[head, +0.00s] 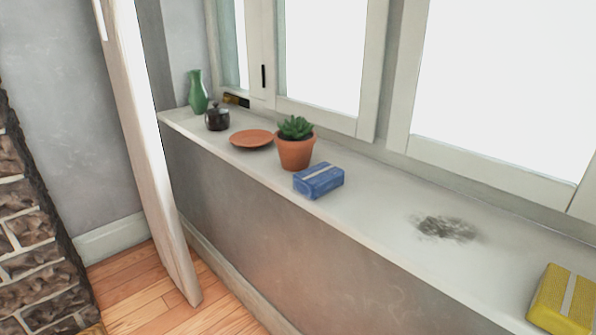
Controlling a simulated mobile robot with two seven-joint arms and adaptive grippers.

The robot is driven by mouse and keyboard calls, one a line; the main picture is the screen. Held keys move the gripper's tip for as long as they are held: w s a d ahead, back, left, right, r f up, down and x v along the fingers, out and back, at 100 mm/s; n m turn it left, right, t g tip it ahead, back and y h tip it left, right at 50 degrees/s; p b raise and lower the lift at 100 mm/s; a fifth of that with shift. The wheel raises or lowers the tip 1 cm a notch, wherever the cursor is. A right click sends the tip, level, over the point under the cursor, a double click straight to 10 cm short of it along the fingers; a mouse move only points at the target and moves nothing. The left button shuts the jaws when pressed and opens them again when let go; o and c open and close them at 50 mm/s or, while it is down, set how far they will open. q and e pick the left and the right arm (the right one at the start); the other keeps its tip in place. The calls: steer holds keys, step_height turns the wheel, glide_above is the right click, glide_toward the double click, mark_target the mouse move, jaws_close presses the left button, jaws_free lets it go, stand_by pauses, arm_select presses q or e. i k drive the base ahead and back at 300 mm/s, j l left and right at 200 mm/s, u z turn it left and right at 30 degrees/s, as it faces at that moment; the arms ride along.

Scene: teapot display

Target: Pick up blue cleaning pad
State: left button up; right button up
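The blue cleaning pad (319,181) lies on the white window sill, close to its front edge. It is a blue block with a pale stripe across its top. It sits just to the right and front of a potted succulent. Nothing covers it. Neither of my grippers shows in the head view.
On the sill (375,208) stand a terracotta pot with a succulent (296,150), a terracotta saucer (251,139), a dark lidded pot (217,118) and a green vase (197,92). A dark smudge (445,229) and a yellow pad (565,301) are to the right.

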mark_target(313, 183)
steer(key=i+j, duration=0.75)
steer(key=j, duration=0.3)
steer(key=i+j+z, duration=0.35)
steer(key=j, duration=0.25)
steer(key=i+j+z, duration=0.2)
steer(key=j, duration=0.15)
steer(key=z, duration=1.85)
